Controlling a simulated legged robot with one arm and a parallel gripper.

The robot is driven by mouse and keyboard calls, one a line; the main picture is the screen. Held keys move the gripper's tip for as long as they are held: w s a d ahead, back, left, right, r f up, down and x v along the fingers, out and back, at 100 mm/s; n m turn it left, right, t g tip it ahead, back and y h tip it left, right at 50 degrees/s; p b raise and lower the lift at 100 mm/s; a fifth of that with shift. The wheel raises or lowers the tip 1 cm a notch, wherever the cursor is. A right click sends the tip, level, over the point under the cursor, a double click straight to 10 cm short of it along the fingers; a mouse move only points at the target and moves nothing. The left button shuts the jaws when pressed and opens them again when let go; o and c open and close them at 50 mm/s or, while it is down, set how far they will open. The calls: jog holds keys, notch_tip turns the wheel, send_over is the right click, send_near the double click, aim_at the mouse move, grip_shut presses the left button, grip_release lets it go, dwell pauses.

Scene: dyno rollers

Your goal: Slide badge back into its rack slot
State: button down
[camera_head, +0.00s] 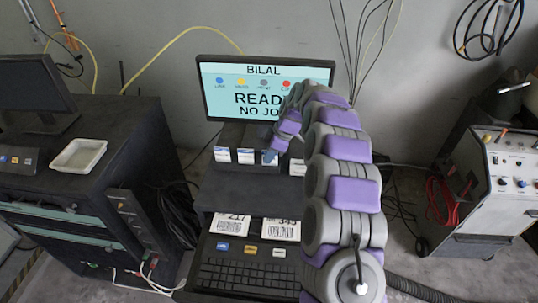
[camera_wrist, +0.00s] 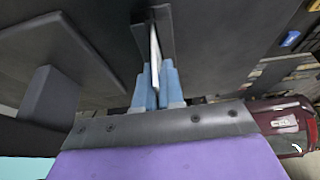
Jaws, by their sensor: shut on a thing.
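My gripper (camera_wrist: 154,88) has blue fingers shut on a thin white badge (camera_wrist: 155,48), seen edge-on in the wrist view. The badge's far end lies against or inside a narrow dark holder; I cannot tell how deep it sits. In the head view my gripper (camera_head: 271,156) is at the badge rack (camera_head: 232,172), below the monitor. White badges stand in the rack to the left, one at the far left (camera_head: 222,155) and one beside it (camera_head: 246,156). Another badge (camera_head: 297,168) shows to the right, partly hidden by my arm. The held badge is mostly hidden there.
A monitor (camera_head: 265,92) reading "BILAL" and "READY" stands right behind the rack. A keyboard (camera_head: 245,274) and barcode sheets (camera_head: 231,224) lie in front. A dark cabinet with a white tray (camera_head: 79,155) is at left, a white machine (camera_head: 508,180) at right.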

jog(key=c, duration=1.2)
grip_release()
jog(key=shift+d+r, duration=0.1)
jog(key=v, duration=1.7)
jog(key=shift+w+b, duration=0.1)
jog(key=shift+b, duration=0.2)
